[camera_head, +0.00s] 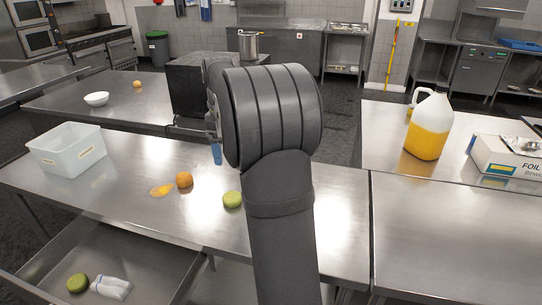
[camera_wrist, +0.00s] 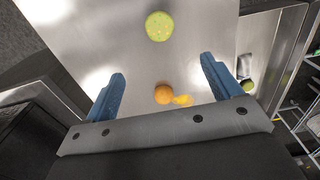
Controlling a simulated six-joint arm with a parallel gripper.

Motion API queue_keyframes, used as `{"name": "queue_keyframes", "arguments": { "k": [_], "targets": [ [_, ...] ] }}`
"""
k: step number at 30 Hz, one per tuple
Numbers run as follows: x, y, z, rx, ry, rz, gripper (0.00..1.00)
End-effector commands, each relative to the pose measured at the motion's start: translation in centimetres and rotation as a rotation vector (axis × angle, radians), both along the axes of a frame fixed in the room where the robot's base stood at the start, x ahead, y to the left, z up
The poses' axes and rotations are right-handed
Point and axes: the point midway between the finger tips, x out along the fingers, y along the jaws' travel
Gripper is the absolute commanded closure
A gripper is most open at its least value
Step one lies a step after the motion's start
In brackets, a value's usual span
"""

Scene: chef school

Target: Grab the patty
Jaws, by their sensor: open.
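No thing in view plainly looks like a patty. A green round thing (camera_head: 232,200) lies on the steel table, in front of and left of my arm; it also shows at the top of the wrist view (camera_wrist: 158,26).
A clear plastic bin (camera_head: 66,150) stands at the table's left end. A lower steel tray or drawer (camera_head: 135,262) holds another green thing (camera_head: 77,283) and a white bundle (camera_head: 111,288). A yellow-filled jug (camera_head: 428,127) and a foil box (camera_head: 507,157) stand right.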

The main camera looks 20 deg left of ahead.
Motion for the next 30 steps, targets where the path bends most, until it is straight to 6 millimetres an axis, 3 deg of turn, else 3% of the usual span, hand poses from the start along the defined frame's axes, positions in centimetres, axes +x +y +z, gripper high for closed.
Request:
{"name": "queue_keyframes", "arguments": {
  "k": [11,14,24,30],
  "targets": [
    [-0.2,-0.4,-1.0,0.0,0.001,0.232,0.17],
    [-0.3,-0.4,-2.4,-0.001,0.003,0.24,0.17],
    [-0.3,-0.4,-9.8,-0.002,0.004,0.238,0.17],
    [-0.2,-0.4,-12.4,-0.001,0.002,0.238,0.17]
  ]
}}
